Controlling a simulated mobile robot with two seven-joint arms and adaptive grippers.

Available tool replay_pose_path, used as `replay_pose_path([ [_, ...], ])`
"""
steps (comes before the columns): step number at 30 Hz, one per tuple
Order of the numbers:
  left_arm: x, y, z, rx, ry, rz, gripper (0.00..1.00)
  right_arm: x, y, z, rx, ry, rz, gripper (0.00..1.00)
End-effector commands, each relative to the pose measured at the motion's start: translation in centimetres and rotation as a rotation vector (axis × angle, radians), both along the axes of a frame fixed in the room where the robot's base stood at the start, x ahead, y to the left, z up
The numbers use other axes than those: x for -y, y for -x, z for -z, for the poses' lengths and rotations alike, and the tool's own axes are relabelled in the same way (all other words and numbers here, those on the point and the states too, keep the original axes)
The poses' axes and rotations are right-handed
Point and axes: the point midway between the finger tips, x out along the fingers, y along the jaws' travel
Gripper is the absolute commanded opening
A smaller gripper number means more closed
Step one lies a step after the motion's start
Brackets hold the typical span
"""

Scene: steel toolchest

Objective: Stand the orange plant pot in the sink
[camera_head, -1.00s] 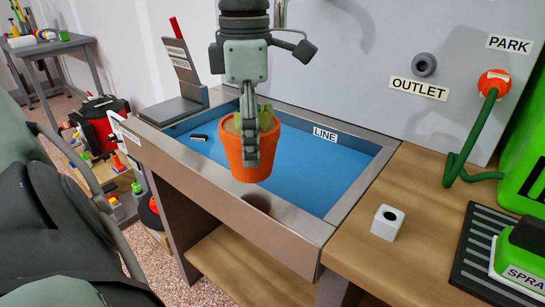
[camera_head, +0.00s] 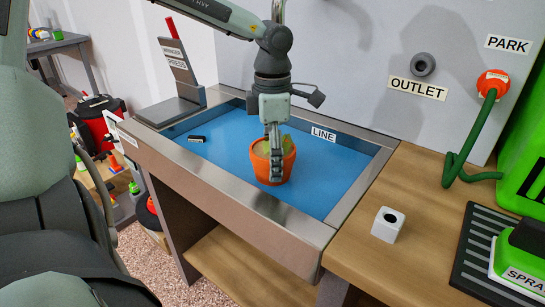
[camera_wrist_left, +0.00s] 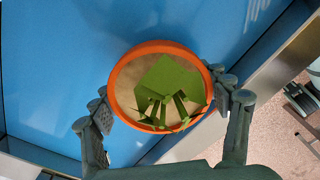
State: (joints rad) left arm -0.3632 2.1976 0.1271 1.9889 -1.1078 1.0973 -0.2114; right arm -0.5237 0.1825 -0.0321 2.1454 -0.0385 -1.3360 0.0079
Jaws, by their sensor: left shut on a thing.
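The orange plant pot (camera_head: 287,166) holds soil and a green plant and is upright inside the sink (camera_head: 225,150), a steel-rimmed basin with a blue floor. My left gripper (camera_head: 276,174) points down and is shut on the pot, with one finger in front of its near side. In the left wrist view the pot's round rim (camera_wrist_left: 160,46) lies between the two fingers, over the blue floor. I cannot tell whether the pot's base touches the floor. My right gripper is not in view.
A small black object (camera_head: 197,138) lies at the sink's left. A press (camera_head: 176,100) stands at the back left corner. The sink floor right of the pot is clear.

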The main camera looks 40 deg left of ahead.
Motion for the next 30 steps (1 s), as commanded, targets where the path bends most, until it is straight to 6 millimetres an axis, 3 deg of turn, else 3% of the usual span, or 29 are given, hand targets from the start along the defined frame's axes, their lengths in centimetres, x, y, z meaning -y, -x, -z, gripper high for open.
replay_pose_path([
  [8,0.0,-0.1,0.0,0.003,0.000,0.000,0.32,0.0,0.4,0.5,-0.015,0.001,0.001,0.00],
  [13,0.0,-0.1,0.2,0.003,0.000,0.001,0.32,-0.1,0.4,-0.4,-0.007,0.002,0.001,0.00],
  [14,0.0,0.0,0.2,0.001,0.000,0.000,0.76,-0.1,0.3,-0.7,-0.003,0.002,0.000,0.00],
  [18,0.0,0.0,0.2,0.001,0.000,0.000,0.93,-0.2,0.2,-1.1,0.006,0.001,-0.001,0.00],
  [30,0.0,0.0,0.0,0.001,-0.001,0.000,0.96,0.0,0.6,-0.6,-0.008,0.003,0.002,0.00],
])
